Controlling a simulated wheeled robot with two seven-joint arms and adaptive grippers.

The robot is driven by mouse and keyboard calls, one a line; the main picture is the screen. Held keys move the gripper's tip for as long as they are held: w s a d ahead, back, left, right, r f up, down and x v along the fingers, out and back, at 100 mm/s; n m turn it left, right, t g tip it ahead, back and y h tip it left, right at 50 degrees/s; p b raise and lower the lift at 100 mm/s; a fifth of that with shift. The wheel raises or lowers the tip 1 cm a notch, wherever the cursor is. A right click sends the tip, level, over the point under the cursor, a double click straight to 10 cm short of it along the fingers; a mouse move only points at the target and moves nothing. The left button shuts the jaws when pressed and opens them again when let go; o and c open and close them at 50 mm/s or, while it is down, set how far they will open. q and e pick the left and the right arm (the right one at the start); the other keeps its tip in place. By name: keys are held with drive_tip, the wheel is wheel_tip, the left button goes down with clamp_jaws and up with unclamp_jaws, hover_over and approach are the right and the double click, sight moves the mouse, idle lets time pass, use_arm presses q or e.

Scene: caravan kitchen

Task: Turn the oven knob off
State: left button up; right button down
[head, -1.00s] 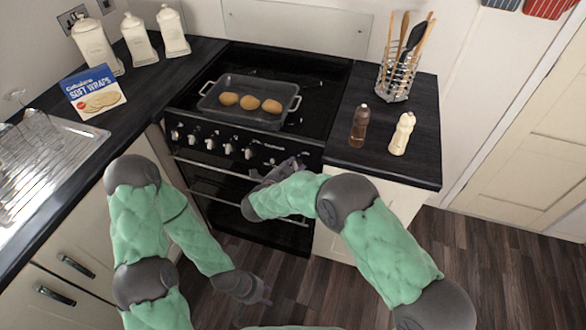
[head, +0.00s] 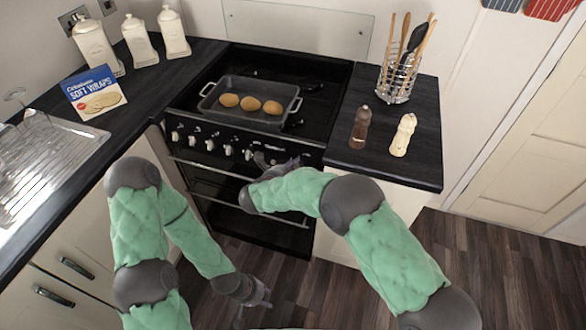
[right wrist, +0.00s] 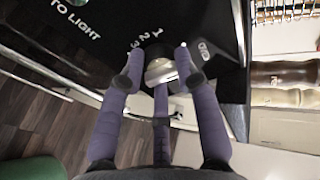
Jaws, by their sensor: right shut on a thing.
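The oven (head: 215,190) is black, with a row of silver knobs (head: 209,144) along its front panel. My right gripper (head: 268,162) is at the right part of this panel. In the right wrist view, the purple fingers of my right gripper (right wrist: 158,68) are closed around a silver knob (right wrist: 160,71), beside the printed numbers 1, 2, 3. The fingers partly hide the knob, and its pointer cannot be made out. My left gripper (head: 258,292) hangs low above the floor, away from the oven; its finger opening is too small to tell.
A black roasting pan (head: 250,112) with several potatoes stands on the hob. A brown bottle (head: 361,127) and a cream bottle (head: 403,135) stand on the right counter by a utensil rack (head: 397,82). A sink drainer (head: 45,155) is at the left.

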drive_tip(key=shift+d+r, duration=0.15)
drive_tip(key=shift+d, duration=0.2)
drive_tip(key=c, duration=0.9)
unclamp_jaws()
drive_tip(key=shift+d, duration=0.15)
drive_tip(key=shift+s+a, duration=0.1)
drive_tip(key=shift+a, duration=0.1)
drive_tip(key=v, duration=1.1)
drive_tip(key=shift+s+a+r, duration=0.15)
drive_tip(key=shift+s+a, duration=0.05)
drive_tip(key=shift+s, duration=0.1)
